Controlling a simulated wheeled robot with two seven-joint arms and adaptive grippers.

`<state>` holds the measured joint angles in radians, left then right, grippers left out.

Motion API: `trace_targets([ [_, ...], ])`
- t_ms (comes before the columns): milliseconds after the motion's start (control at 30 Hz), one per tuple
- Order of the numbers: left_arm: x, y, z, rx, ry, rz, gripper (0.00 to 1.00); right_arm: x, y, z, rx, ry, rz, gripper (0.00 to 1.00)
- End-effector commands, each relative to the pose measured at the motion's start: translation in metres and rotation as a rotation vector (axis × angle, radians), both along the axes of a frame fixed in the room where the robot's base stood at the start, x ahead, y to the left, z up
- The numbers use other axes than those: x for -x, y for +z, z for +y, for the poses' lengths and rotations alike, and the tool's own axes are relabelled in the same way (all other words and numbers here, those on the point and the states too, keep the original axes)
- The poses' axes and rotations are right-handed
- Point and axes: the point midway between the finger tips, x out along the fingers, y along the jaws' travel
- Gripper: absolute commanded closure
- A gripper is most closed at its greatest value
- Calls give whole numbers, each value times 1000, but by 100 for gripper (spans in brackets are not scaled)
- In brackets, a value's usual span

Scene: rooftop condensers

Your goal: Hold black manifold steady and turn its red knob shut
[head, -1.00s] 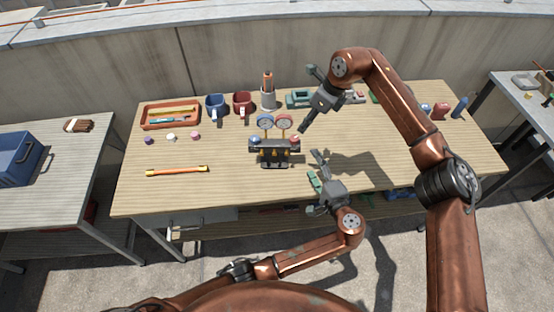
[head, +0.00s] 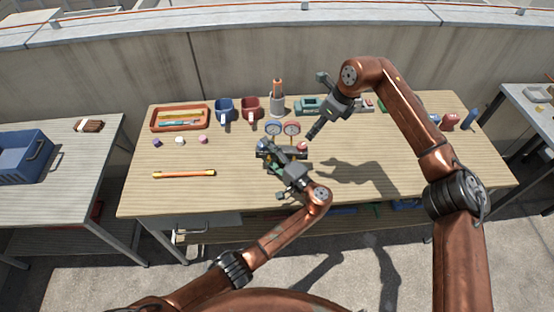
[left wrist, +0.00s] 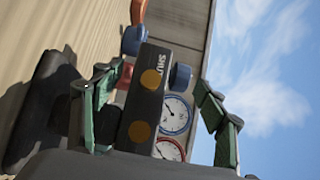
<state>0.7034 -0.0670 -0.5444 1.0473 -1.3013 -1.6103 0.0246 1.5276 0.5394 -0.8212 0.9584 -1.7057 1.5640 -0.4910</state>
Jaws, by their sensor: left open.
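The black manifold (head: 288,154) stands on the wooden table, with a blue-rimmed gauge (head: 273,128) and a red-rimmed gauge (head: 292,128) on top. The red knob (head: 303,146) is at its right end and the blue knob (head: 262,145) at its left. My left gripper (head: 276,162) is open at the manifold's front and hides part of it. In the left wrist view the black body (left wrist: 150,90), lettered "SHUT", lies between the spread green fingers; contact cannot be told. My right gripper (head: 314,130) hangs above and right of the red knob, apart from it; its jaws are unclear.
Behind are an orange tray (head: 153,124), a blue mug (head: 225,111), a red mug (head: 251,108) and a grey holder (head: 277,105). An orange-ended yellow bar (head: 184,174) lies at left. The table's right front is clear.

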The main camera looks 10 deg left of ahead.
Motion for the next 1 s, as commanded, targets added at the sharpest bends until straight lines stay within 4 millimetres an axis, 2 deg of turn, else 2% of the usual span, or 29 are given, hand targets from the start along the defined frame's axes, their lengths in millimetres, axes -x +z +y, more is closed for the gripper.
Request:
trace_targets([
  [100, -10, 0, 14, -1, 1, -1, 33, 0, 0, 0, 0, 0, 0, 71],
  [233, -17, 0, 23, 0, 1, -1, 33, 0, 0, 0, 0, 0, 0, 71],
  [633, -21, 0, 27, 1, 0, 0, 34, 0, 0, 0, 0, 0, 0, 71],
  [1000, -21, 0, 27, 1, 0, 1, 60, 0, 0, 0, 0, 0, 0, 71],
])
